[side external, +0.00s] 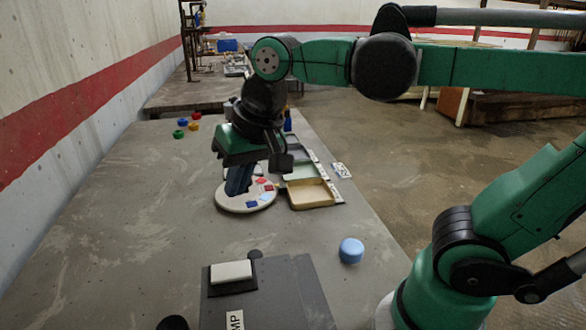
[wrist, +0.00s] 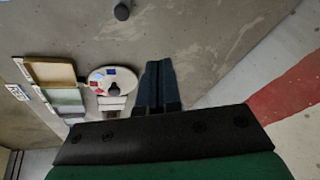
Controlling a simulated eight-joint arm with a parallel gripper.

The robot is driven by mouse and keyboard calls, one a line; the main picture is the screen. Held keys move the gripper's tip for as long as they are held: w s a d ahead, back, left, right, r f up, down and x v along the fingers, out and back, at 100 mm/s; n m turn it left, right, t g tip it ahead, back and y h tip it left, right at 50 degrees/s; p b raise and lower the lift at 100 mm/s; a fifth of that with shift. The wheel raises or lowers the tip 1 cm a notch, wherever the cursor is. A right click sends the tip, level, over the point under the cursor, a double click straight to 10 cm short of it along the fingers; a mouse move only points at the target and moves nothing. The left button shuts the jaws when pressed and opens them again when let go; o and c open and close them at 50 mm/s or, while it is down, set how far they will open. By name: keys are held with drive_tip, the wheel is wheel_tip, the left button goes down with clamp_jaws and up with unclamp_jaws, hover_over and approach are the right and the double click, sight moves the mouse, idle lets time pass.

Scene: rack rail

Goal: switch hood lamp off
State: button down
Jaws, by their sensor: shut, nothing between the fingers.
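A white rocker switch (side external: 231,271) sits on a black plate on a dark grey panel (side external: 285,290) at the near edge of the side external view. A label ending in "MP" (side external: 235,321) lies in front of it, cut off by the frame edge. I cannot tell which way the rocker is tipped. My gripper (side external: 238,188) points down, well beyond the switch, over or beside a round white disc (side external: 232,204). Its blue-black fingers (wrist: 157,82) are shut with nothing between them. The switch is not visible in the wrist view.
Small red and blue pieces lie on the disc. A tan-floored tray (side external: 311,194) stands right of it. A blue round object (side external: 351,250) stands right of the panel. Several coloured pieces (side external: 188,124) lie far left.

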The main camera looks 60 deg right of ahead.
sight(211, 269)
drive_tip(key=s+a+r+m+g, duration=0.1)
drive_tip(key=a+r+m+g, duration=0.3)
drive_tip(key=a+r, duration=0.3)
drive_tip(key=shift+a+r+m+h, duration=0.2)
drive_tip(key=shift+r+m+h, duration=0.25)
drive_tip(key=shift+m, duration=0.35)
wheel_tip(211, 269, down, 14)
drive_tip(key=shift+f, duration=0.1)
drive_tip(key=shift+f, duration=0.15)
drive_tip(key=shift+r, duration=0.2)
drive_tip(key=shift+r, duration=0.65)
